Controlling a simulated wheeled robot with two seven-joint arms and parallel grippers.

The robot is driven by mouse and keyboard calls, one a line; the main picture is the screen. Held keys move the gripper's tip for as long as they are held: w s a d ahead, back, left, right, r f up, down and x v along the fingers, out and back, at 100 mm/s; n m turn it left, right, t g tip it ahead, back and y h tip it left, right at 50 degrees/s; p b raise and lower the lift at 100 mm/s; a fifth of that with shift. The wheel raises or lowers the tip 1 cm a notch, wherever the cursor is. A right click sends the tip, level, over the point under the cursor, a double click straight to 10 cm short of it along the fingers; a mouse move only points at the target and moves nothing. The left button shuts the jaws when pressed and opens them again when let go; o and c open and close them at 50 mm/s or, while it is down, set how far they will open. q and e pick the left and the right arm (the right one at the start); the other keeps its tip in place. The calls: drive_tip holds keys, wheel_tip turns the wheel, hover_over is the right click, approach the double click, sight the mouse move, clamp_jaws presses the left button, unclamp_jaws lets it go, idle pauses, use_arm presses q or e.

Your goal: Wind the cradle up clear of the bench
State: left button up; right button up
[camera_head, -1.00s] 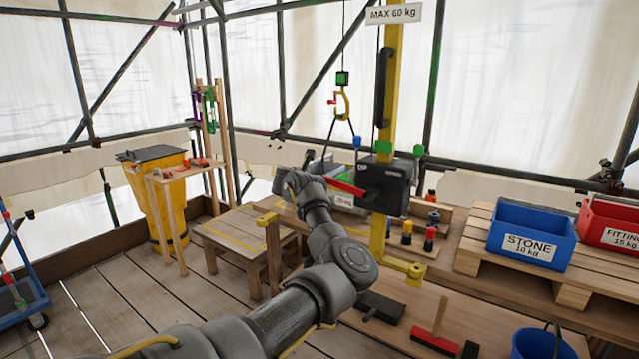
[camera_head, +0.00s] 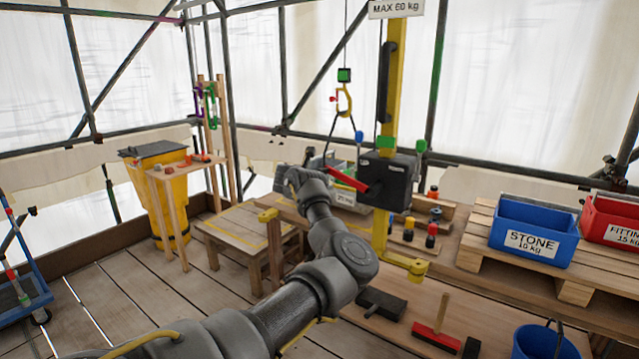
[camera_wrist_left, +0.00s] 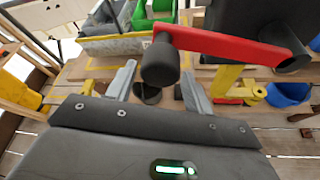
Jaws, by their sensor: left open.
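The hoist's black winch box (camera_head: 390,182) is on a yellow post (camera_head: 392,80). Its red crank arm (camera_head: 347,180) points left and slightly up; it also shows in the left wrist view (camera_wrist_left: 225,45). The crank's black knob (camera_wrist_left: 160,60) is in front of my open left gripper (camera_wrist_left: 158,85), between the finger lines, not clamped. In the head view my wrist hides that gripper's fingers. The grey cradle (camera_head: 343,198), with a weight label, is on or just above the bench behind my wrist; its underside is hidden. Dark slings rise from it to a yellow hook (camera_head: 344,100). My right gripper is out of view.
A blue STONE bin (camera_head: 531,232) and a red FITTINGS bin (camera_head: 612,222) stand on a pallet at right. A yellow bin (camera_head: 158,200) stands at left. A brush (camera_head: 437,325) lies on the lower boards. The floor at left is mostly clear.

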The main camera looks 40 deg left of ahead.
use_arm(q)
drive_tip(key=p+v, duration=0.2)
drive_tip(key=v, duration=0.8)
drive_tip(key=shift+s, duration=0.35)
drive_tip(key=shift+d, duration=0.1)
